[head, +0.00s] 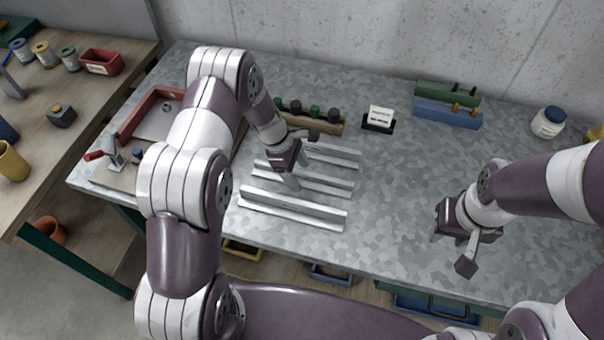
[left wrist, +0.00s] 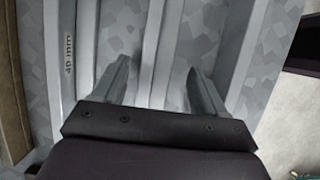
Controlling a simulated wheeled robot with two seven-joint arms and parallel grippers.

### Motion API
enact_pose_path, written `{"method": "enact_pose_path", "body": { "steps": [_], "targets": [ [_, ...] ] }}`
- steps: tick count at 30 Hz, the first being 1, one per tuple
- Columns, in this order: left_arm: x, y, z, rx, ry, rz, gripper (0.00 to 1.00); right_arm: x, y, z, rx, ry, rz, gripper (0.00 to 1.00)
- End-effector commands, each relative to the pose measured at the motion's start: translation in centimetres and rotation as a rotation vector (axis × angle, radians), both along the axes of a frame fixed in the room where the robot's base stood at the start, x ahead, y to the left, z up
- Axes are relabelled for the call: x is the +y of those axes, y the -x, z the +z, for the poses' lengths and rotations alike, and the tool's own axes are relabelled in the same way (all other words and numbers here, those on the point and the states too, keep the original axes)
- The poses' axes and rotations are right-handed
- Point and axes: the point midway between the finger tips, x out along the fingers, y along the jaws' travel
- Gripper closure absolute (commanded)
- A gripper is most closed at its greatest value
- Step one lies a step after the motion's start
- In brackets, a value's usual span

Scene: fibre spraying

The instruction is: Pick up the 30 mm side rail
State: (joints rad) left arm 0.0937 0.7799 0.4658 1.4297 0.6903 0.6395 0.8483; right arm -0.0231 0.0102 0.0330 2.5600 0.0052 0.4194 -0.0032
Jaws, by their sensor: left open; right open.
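Three grey metal side rails lie side by side on the table: a back rail (head: 338,155), a middle rail (head: 332,186) and a front rail (head: 290,208). In the left wrist view, the back rail (left wrist: 62,60) bears a label that looks like "40 mm". I can read no 30 mm label. My left gripper (head: 291,182) is open and points down at the middle rail. In the left wrist view its fingers (left wrist: 158,68) straddle the middle rail (left wrist: 148,55), apparently without gripping it. My right gripper (head: 450,250) is open and empty over the table's right part.
Behind the rails stands a wooden rack (head: 315,122) with dark knobs. A white card holder (head: 380,118), green and blue blocks (head: 447,112) and a white jar (head: 548,122) stand further right. A red-edged tray (head: 150,118) is at left. Table between the grippers is clear.

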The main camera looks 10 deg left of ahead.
Motion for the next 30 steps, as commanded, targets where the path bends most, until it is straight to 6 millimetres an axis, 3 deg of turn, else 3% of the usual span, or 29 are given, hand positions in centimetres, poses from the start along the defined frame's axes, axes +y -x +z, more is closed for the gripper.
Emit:
{"method": "enact_pose_path", "body": {
  "steps": [3, 9, 15, 16, 25, 30],
  "targets": [
    [-0.4, 0.0, -1.0, -0.001, -0.001, -0.001, 0.28, 0.0, 0.0, 0.3, 0.001, 0.000, 0.000, 0.57],
    [-0.5, 0.0, -1.2, -0.001, -0.001, -0.001, 0.28, 0.0, 0.0, 0.2, 0.001, 0.000, 0.000, 0.57],
    [-0.4, 0.0, -1.2, -0.001, -0.001, -0.001, 0.93, 0.0, 0.0, 0.2, 0.001, 0.000, 0.000, 0.57],
    [-0.4, 0.0, -1.1, -0.001, -0.001, -0.001, 0.99, 0.0, 0.0, 0.2, 0.001, 0.000, 0.000, 0.57],
    [-0.4, -0.1, -0.8, -0.005, -0.001, -0.001, 0.99, 0.0, 0.0, 0.0, 0.001, 0.000, 0.000, 0.57],
    [-0.4, -0.1, 1.0, -0.006, -0.001, -0.002, 0.99, 0.0, 0.0, -0.6, 0.001, 0.000, 0.000, 0.57]
  ]
}}
